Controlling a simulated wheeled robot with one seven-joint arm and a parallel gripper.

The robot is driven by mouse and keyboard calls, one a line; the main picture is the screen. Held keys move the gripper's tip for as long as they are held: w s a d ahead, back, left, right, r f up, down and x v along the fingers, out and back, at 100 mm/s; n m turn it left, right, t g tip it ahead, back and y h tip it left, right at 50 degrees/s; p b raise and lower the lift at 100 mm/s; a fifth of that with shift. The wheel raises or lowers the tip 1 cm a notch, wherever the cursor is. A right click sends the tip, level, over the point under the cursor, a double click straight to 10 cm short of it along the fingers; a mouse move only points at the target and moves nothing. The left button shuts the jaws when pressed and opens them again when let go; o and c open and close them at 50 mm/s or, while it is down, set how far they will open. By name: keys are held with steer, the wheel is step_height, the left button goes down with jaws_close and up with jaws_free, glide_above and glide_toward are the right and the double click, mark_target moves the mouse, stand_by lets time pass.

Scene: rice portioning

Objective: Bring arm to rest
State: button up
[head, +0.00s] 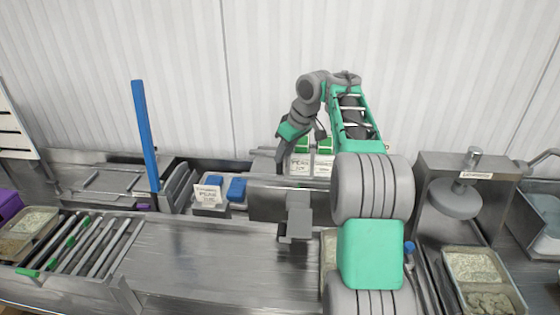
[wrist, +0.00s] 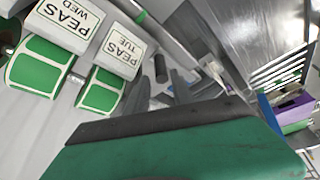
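My arm rises from the front right in the head view, bends over at the top and comes down on its left side. My gripper (head: 281,155) points down near the back of the steel counter, just left of the label holders. Its fingertips are small and dark there, so whether they are open or shut is unclear. I see nothing clearly held. In the wrist view a green and dark grey body fills the lower part and hides much of what lies below.
White cards (wrist: 121,49) reading PEAS stand by green labels (wrist: 98,93) close by. A blue post (head: 146,135) stands to the left. The steel worktop (head: 200,255) is bare. Food trays (head: 473,265) and a round grey press (head: 455,200) are at the right.

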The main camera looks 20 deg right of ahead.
steer(key=shift+s+d+r, duration=0.1)
steer(key=shift+s+r, duration=0.1)
steer(key=shift+r, duration=0.3)
steer(key=s+a+r+m+b, duration=0.2)
steer(key=s+a+m, duration=0.1)
steer(key=s+a, duration=0.75)
steer(key=s+f+m+h+b, duration=0.1)
steer(key=s+f, duration=0.5)
steer(key=s, duration=0.4)
steer(key=s+f+m+h+b, duration=0.1)
steer(key=s+f+m, duration=0.1)
steer(key=s+f, duration=0.4)
steer(key=s, duration=0.4)
steer(key=shift+s+a+f+t, duration=0.15)
steer(key=shift+s+a+t, duration=0.15)
steer(key=shift+s, duration=0.05)
